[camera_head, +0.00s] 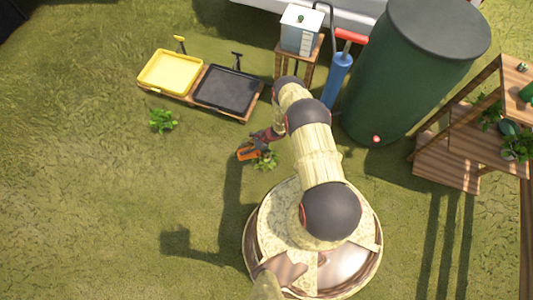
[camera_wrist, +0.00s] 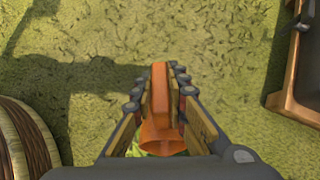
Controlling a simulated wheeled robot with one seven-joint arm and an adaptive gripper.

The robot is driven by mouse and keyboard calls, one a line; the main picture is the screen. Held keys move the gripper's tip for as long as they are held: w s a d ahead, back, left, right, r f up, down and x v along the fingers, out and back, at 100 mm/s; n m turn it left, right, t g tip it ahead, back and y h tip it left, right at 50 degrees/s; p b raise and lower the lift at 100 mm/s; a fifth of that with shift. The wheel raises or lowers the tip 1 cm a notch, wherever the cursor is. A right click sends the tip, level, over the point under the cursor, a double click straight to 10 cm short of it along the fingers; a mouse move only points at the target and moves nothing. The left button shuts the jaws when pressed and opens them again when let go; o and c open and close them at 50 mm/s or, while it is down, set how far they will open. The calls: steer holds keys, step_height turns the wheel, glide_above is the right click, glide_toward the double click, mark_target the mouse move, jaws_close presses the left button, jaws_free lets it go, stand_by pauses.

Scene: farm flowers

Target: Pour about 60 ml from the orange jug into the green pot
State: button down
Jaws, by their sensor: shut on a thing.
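My gripper (camera_head: 260,141) is shut on the orange jug (camera_head: 248,153), left of my arm in the head view. In the wrist view the orange jug (camera_wrist: 160,90) lies between the two fingers, with a wider orange part near the bottom. I cannot see whether there is liquid in it. A green pot-like thing (camera_head: 527,92) is partly cut off at the right edge, on the upper shelf of the wooden stand. A darker green round thing (camera_head: 508,128) sits lower on the stand. I cannot tell which is the green pot. The jug is far from both.
A large green barrel (camera_head: 410,75), a blue pump (camera_head: 338,78) and a white box (camera_head: 300,36) stand behind my arm. Small plants (camera_head: 162,121) grow nearby. The left grass is open.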

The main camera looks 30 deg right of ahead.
steer(key=shift+s+d+r+y, duration=0.15)
steer(key=shift+d+r+y, duration=0.25)
steer(key=shift+y, duration=0.1)
stand_by(0.9)
